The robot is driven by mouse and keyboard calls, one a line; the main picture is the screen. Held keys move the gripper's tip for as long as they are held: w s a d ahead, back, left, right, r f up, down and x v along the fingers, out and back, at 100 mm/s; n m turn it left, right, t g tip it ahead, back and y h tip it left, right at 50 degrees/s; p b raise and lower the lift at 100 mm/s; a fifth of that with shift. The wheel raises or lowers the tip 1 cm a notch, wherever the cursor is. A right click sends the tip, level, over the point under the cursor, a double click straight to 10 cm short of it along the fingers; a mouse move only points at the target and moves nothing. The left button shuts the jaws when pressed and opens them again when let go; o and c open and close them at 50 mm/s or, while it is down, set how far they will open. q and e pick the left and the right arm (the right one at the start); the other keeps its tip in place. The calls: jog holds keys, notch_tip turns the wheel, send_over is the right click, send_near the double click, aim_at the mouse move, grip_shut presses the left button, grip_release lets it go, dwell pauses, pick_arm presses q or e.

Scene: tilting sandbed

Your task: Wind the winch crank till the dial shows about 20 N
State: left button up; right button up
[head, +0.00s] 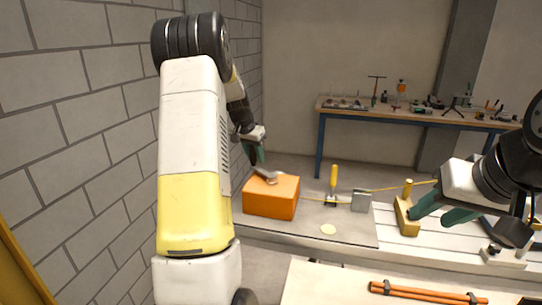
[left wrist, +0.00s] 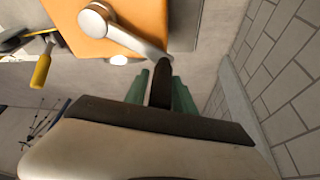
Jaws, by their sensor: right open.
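The orange winch box (head: 271,197) stands on the grey bench left of centre, with a grey crank arm (left wrist: 125,35) on it. My left gripper (head: 258,157) is at the crank's outer end. In the left wrist view its green fingers (left wrist: 160,92) lie on both sides of the dark crank handle (left wrist: 161,78), shut on it. A yellow cord runs right from the winch past a small grey box (head: 361,201). No dial reading can be made out. My right gripper (head: 436,214) is open beside a yellow block with a post (head: 407,222); whether it touches the block is unclear.
A yellow-handled tool (head: 333,180) stands between the winch and the grey box. A pale round disc (head: 328,230) lies in front. Orange rods (head: 425,291) lie on the near table. A brick wall (head: 80,110) is close on the left; a workbench (head: 420,116) stands behind.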

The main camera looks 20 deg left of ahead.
pick_arm(q)
grip_shut()
dwell(1.2)
